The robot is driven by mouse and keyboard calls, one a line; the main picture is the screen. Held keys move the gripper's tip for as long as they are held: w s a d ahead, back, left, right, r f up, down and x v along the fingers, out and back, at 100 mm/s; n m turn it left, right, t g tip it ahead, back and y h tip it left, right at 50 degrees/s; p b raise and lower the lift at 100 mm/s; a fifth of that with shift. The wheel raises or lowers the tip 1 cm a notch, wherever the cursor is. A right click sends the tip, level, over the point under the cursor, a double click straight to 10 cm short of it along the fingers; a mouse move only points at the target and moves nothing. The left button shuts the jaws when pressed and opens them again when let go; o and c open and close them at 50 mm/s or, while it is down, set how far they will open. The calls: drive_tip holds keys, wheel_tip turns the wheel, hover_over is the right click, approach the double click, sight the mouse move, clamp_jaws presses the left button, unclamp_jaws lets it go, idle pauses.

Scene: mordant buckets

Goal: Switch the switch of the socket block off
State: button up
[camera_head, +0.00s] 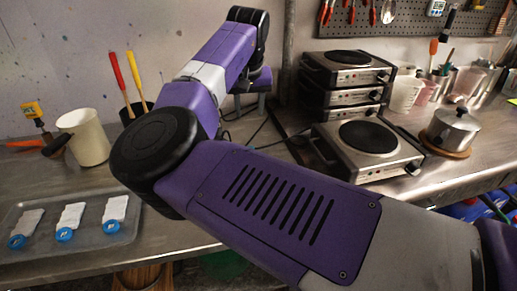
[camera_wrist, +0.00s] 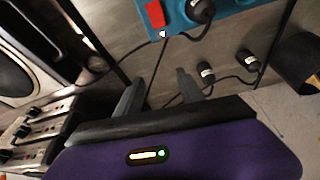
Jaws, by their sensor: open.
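The blue socket block (camera_wrist: 232,22) lies at the top edge of the wrist view, partly cut off. Its red switch (camera_wrist: 155,14) is near the block's left end; I cannot tell clearly which way it is tipped. A black plug (camera_wrist: 201,11) sits in the block to the right of the switch. My gripper (camera_wrist: 158,78) is open and empty, its two dark fingers apart and pointing toward the block, with a visible gap between them and the switch in the picture. In the head view I cannot make out the block; my arm covers much of that area.
Black plugs with cables (camera_wrist: 206,73) lie near the right finger. Stacked hot plates (camera_head: 345,80) and a single hot plate (camera_head: 368,150) stand right of my arm. A white pitcher (camera_head: 85,138) and a metal tray (camera_head: 30,243) are left; a pot (camera_head: 453,128) stands far right.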

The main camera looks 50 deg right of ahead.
drive_tip(key=s+a+f+n+g+y, duration=0.1)
drive_tip(key=s+a+f+g+y, duration=0.2)
drive_tip(key=s+a, duration=0.15)
drive_tip(key=f, duration=0.7)
drive_tip(key=shift+w+a+f, duration=0.1)
drive_tip(key=shift+a, duration=0.25)
drive_tip(key=shift+c, duration=0.4)
